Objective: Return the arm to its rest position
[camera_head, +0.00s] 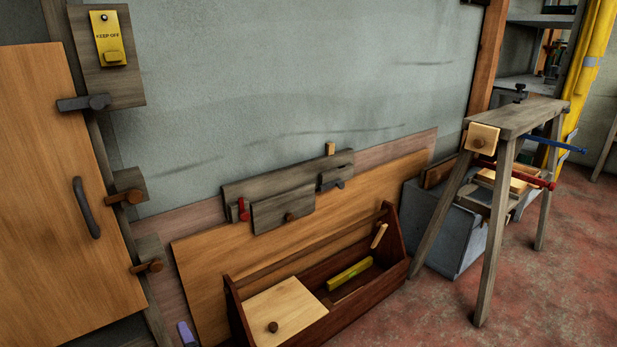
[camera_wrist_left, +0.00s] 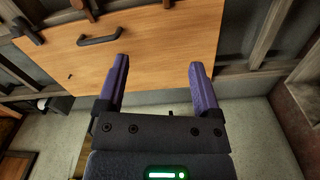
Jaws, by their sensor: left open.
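My left gripper (camera_wrist_left: 160,78) shows in the left wrist view with its two purple fingers spread wide apart and nothing between them. In the head view only a small purple piece of it (camera_head: 187,334) shows at the bottom edge, left of the tool tote. In the wrist view a wooden door (camera_wrist_left: 160,55) with a dark handle (camera_wrist_left: 100,37) lies beyond the fingers; I see no contact. The rest of my left arm is hidden. My right gripper is in neither view.
The wooden door (camera_head: 45,190) with latches stands at left. A wooden tote (camera_head: 375,290) with a yellow level (camera_head: 349,274) stands on the floor before leaning boards (camera_head: 205,265). A sawhorse (camera_head: 520,118) stands at right. The red floor (camera_head: 425,322) at front right is clear.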

